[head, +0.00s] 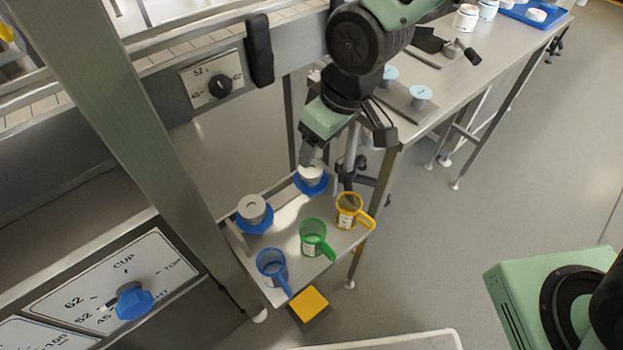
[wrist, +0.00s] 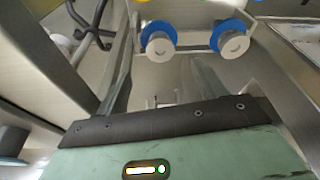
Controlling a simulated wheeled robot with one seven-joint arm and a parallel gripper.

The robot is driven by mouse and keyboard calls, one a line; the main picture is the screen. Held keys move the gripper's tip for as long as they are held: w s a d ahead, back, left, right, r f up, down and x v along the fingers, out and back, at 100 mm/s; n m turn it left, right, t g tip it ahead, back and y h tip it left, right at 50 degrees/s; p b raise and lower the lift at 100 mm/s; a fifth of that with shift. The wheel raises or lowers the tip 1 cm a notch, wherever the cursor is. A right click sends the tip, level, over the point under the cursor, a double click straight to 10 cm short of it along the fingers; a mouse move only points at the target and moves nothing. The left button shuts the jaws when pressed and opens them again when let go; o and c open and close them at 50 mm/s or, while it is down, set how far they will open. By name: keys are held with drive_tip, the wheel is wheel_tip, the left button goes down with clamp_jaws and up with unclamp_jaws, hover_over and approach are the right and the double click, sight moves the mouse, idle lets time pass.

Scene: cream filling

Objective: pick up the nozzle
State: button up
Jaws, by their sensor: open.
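Two nozzle-like parts, each a pale grey cylinder with a blue flange, stand on the small metal shelf (head: 288,243). One (head: 252,209) is at the left and the other (head: 311,174) is farther back. Both also show near the top of the wrist view, side by side, one left (wrist: 158,44) and one right (wrist: 231,45). I cannot tell which one the task means. My gripper (head: 307,156) is open and empty, just above the back one in the head view, partly covering it. In the wrist view its fingers (wrist: 162,82) are spread apart.
Blue (head: 271,264), green (head: 313,238) and yellow (head: 349,209) measuring cups sit along the shelf's front. A yellow-topped pedal (head: 309,304) lies below. A machine frame post (head: 150,140) rises at the left, and a metal table (head: 455,80) stands at the right.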

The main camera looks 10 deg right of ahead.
sight(311, 168)
drive_tip(key=b+x, duration=0.1)
drive_tip(key=x, duration=0.6)
drive_tip(key=shift+a+f, duration=0.1)
drive_tip(key=shift+f, duration=0.3)
drive_tip(key=c, duration=1.5)
wheel_tip(311, 168, up, 10)
drive_tip(key=shift+p, duration=0.8)
